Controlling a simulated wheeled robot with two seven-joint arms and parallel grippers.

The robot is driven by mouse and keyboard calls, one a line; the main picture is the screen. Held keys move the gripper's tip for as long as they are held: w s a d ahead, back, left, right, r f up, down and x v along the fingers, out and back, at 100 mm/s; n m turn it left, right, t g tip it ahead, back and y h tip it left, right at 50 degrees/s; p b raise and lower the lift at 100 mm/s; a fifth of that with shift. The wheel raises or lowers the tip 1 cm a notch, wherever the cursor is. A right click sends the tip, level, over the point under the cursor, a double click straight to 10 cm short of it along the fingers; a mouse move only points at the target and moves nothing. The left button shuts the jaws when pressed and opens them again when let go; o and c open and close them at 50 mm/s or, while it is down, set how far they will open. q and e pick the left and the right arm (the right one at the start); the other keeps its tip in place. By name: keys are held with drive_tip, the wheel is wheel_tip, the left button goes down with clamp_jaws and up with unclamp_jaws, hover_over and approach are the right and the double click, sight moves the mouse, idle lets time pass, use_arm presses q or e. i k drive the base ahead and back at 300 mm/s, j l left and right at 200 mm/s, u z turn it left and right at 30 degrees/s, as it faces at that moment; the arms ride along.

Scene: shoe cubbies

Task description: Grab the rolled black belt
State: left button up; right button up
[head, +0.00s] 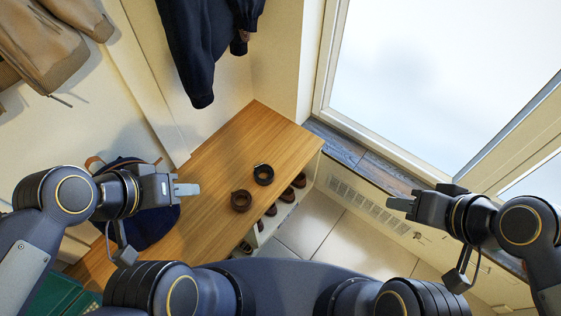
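The rolled black belt (263,174) lies on the wooden bench top, near its front edge. A rolled brown belt (241,201) lies just to its lower left, close beside it. My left gripper (190,189) is over the bench, to the left of both belts and apart from them. It holds nothing that I can see, and its fingers are seen edge-on. My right gripper (398,203) is far to the right, away from the bench, in front of the window-side wall. Whether its fingers are apart is unclear.
The wooden bench (245,135) has shoes (287,195) on a shelf below its front edge. A dark blue bag (150,225) sits on the bench behind my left gripper. A dark jacket (200,45) hangs above. The bench's far end is clear.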

sight(261, 167)
drive_tip(key=i+l+u, duration=0.2)
drive_tip(key=u, duration=0.25)
drive_tip(key=i+l+u, duration=0.1)
drive_tip(key=l+u, duration=0.35)
drive_tip(key=i+l+u, duration=0.1)
drive_tip(key=l+u, duration=0.35)
drive_tip(key=u, duration=0.95)
